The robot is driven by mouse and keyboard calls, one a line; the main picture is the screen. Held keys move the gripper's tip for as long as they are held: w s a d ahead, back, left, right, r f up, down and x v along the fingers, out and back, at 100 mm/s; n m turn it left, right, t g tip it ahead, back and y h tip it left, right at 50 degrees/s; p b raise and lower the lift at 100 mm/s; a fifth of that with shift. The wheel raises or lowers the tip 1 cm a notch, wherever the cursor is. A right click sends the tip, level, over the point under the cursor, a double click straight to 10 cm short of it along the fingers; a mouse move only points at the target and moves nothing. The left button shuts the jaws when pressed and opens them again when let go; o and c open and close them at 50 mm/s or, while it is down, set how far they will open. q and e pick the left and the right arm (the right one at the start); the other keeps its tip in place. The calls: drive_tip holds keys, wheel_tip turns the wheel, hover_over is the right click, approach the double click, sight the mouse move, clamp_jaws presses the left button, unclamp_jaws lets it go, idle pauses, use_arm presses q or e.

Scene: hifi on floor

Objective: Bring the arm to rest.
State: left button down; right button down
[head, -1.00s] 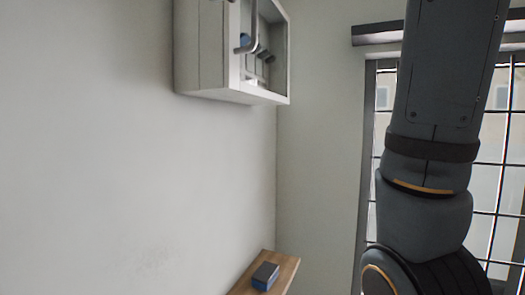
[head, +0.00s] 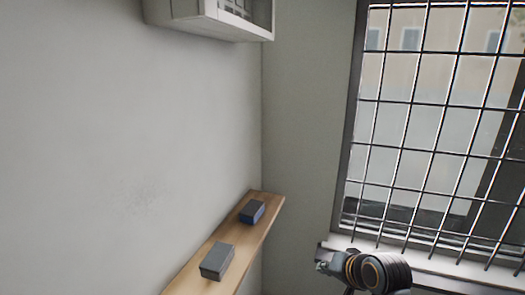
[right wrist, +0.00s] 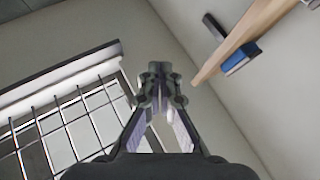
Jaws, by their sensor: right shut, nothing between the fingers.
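My right gripper (head: 323,259) shows low in the head view, right of the wooden shelf and in front of the window. In the right wrist view the right gripper (right wrist: 161,90) has its fingertips together, with nothing held between them. It is clear of the shelf and the boxes. My left gripper is in neither view.
A wooden shelf (head: 190,278) runs along the left wall, bearing a grey box (head: 217,261) and a dark blue box (head: 252,212). A white cabinet (head: 215,24) hangs above. A barred window (head: 425,125) with a sill (head: 440,262) is on the right.

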drive_tip(key=s+d+f+n+g+h, duration=0.2)
drive_tip(key=s+d+f+n, duration=0.15)
drive_tip(key=s+f, duration=0.65)
drive_tip(key=s+d+f+n+g+h, duration=0.2)
drive_tip(key=s+d+f+n+g, duration=0.3)
drive_tip(key=s, duration=0.8)
wheel_tip(320, 180, down, 26)
drive_tip(key=s+d+m+t, duration=0.1)
drive_tip(key=s+d+m, duration=0.1)
drive_tip(key=m, duration=0.1)
drive_tip(key=s+f+g, duration=0.1)
drive_tip(key=s+f, duration=1.7)
drive_tip(key=s, duration=0.1)
drive_tip(key=shift+s+d, duration=0.3)
drive_tip(key=shift+d, duration=0.15)
drive_tip(key=shift+f, duration=0.1)
